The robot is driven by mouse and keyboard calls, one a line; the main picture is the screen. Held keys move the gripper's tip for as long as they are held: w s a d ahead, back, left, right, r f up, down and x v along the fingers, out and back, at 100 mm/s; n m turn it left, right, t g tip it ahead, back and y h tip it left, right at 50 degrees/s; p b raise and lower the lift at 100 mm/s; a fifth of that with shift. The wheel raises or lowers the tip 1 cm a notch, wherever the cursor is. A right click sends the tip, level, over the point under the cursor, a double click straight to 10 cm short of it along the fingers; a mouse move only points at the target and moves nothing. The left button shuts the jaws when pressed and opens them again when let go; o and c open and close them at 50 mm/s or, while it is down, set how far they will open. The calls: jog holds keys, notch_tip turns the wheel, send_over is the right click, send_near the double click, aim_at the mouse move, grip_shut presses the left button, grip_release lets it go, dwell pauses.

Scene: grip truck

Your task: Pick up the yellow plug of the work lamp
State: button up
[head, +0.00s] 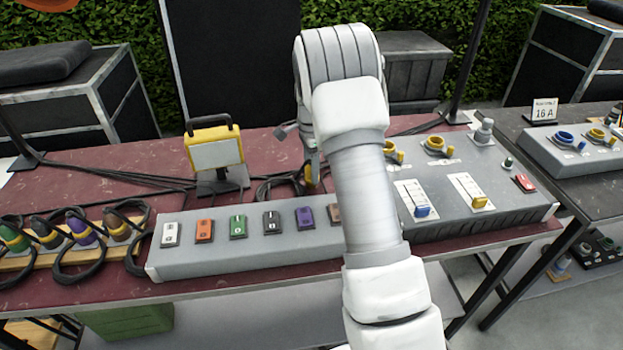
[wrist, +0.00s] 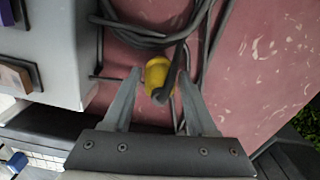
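The work lamp (head: 215,155), with a yellow frame and pale panel, stands upright on the red table. Its yellow plug (wrist: 158,72) shows in the wrist view between my fingertips, with a dark cable running over its right side. In the head view a bit of yellow (head: 308,174) shows at my gripper, mostly hidden by the arm. My gripper (wrist: 160,76) is open, with one finger on each side of the plug. A gap shows at the left finger; I cannot tell whether the right finger touches the plug or cable.
A grey box with several coloured switches (head: 255,250) stands in front of the plug. A larger grey socket box (head: 470,215) stands right of my arm. Black cables (wrist: 150,38) lie coiled beside the plug. Several cabled plugs sit on a wooden rack (head: 65,262) at left.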

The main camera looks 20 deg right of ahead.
grip_shut()
jog(key=shift+r, duration=0.1)
